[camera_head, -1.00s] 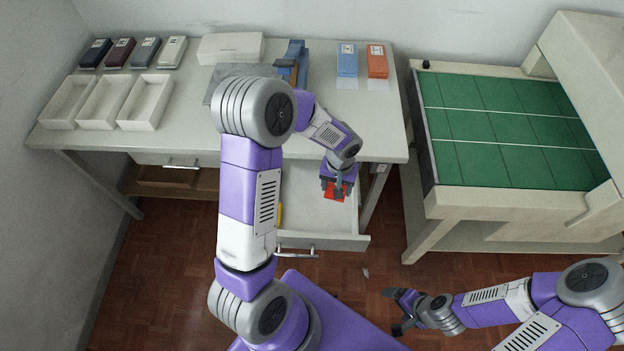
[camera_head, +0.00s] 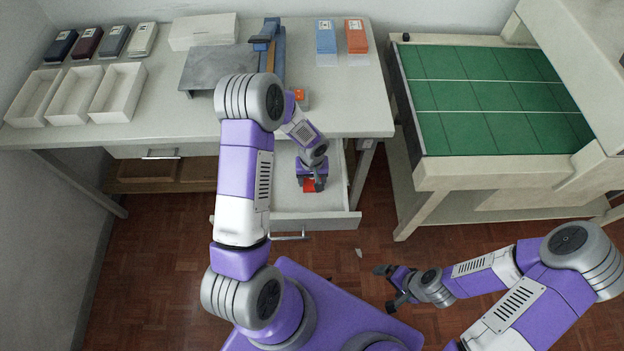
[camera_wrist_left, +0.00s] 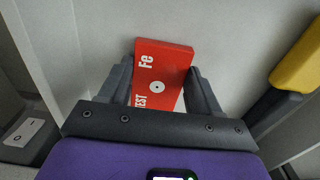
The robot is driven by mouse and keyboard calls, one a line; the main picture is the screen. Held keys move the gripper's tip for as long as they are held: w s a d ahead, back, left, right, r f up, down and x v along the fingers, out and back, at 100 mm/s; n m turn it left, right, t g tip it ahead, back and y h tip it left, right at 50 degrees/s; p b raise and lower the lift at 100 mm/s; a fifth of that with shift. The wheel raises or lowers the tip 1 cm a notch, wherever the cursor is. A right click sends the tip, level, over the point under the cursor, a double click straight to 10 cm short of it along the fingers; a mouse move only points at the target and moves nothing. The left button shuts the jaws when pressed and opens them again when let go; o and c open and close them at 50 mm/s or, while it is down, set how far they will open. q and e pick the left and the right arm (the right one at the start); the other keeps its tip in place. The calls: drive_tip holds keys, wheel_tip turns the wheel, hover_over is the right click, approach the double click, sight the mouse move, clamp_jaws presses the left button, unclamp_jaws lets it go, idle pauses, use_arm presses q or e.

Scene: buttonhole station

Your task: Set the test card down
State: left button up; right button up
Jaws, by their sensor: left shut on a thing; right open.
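The test card (camera_wrist_left: 160,72) is a flat red piece marked "Fe" and "TEST", with a small round white mark. My left gripper (camera_wrist_left: 158,90) is shut on it, one finger on each side. In the head view, the left gripper (camera_head: 313,180) reaches down into the open drawer (camera_head: 333,203) under the table, with the red card (camera_head: 310,186) at its tips. I cannot tell whether the card touches the drawer floor. My right gripper (camera_head: 390,288) is open and empty, over the floor, to the right and in front of the drawer.
A yellow thing with a dark part (camera_wrist_left: 298,68) lies beside the gripper at the right of the wrist view. The table (camera_head: 215,127) holds white trays (camera_head: 118,93), a grey plate and a blue device (camera_head: 265,40). A green-topped stand (camera_head: 490,100) is at right.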

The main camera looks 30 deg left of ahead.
sight(312, 182)
use_arm(q)
drive_tip(key=shift+f, duration=0.1)
drive_tip(key=o, duration=1.1)
drive_tip(key=shift+r, duration=0.4)
wheel_tip(312, 182, up, 12)
drive_tip(key=p, duration=0.3)
drive_tip(key=shift+f, duration=0.15)
